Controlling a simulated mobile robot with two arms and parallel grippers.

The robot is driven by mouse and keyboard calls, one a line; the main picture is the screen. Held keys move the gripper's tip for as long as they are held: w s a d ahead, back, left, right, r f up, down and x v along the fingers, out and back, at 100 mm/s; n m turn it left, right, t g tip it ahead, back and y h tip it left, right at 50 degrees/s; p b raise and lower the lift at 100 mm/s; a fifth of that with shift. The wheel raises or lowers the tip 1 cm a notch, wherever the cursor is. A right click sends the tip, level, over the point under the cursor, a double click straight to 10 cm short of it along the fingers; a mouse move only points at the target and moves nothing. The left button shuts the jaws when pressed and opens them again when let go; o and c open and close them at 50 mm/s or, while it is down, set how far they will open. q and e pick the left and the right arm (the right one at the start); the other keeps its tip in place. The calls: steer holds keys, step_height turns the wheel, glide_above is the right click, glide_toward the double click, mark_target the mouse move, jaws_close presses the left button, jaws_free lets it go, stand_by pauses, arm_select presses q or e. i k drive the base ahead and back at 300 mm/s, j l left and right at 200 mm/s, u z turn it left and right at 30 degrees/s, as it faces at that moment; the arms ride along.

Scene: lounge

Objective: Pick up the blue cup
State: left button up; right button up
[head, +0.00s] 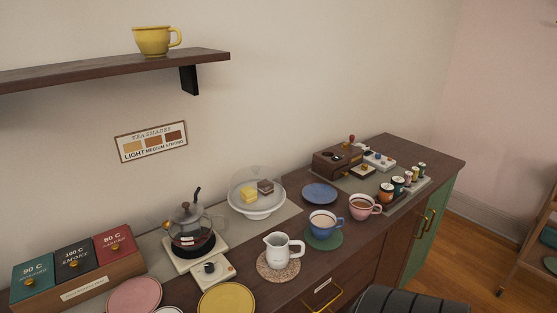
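The blue cup (321,229) stands upright on a round green coaster (324,243) on the dark wooden cabinet top. It holds a light brown drink, and its handle points to the right and back. Neither of my grippers is in the head view, and nothing is touching the cup.
A pink cup (362,212) stands close right of the blue cup. A blue plate (319,194) lies behind it. A white pitcher (277,253) stands on a woven coaster to its left. A dark ribbed shape (410,301), unclear to me, is at the bottom edge.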

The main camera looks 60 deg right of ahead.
mark_target(323, 224)
steer(key=j+z, duration=0.1)
steer(key=z, duration=2)
steer(key=l+u, duration=0.1)
steer(key=u, duration=0.4)
